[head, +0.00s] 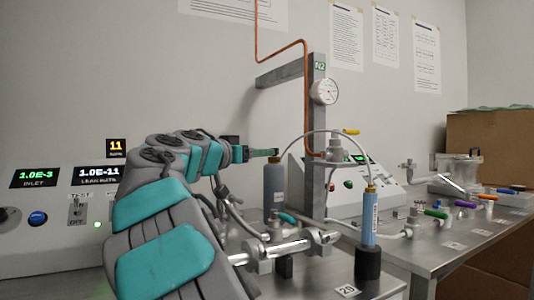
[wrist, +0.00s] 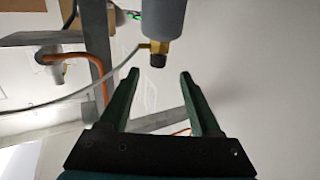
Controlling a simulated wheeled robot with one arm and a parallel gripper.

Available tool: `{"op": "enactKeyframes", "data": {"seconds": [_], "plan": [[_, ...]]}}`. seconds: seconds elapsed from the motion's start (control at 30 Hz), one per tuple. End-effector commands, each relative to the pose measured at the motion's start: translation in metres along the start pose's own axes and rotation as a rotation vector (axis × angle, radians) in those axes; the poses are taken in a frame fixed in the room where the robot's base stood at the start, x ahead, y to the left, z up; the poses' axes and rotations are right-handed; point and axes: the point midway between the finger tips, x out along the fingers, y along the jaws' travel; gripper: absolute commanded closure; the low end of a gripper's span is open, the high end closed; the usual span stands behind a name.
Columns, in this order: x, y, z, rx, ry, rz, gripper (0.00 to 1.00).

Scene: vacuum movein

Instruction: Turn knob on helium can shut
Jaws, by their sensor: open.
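A grey can (head: 273,185) stands upright on the bench, just below my gripper (head: 275,153). In the wrist view the can (wrist: 163,15) shows upside down, with a brass valve (wrist: 155,46) and a dark knob (wrist: 158,61) at its end. My gripper (wrist: 160,74) is open, and its two green fingers point at the knob, one to each side and apart from it. A blue can (head: 369,218) with a brass top stands farther right in a black base. I cannot read a helium label on either can.
A clear hose (head: 318,132) arcs between the two cans. A grey post (head: 317,180) with a round gauge (head: 324,91) and copper pipe (head: 305,85) rises close to the right of my gripper. Coloured valve handles (head: 465,204) line the bench at right.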

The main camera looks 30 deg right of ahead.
Motion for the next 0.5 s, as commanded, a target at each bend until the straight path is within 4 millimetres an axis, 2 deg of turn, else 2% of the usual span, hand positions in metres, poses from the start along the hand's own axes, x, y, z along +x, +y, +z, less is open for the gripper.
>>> {"op": "enactKeyframes", "data": {"seconds": [0.17, 0.5], "plan": [[0.014, 0.003, -0.002, 0.010, 0.008, 0.016, 0.36], [0.064, 0.003, -0.003, 0.009, 0.006, 0.012, 0.36]]}}
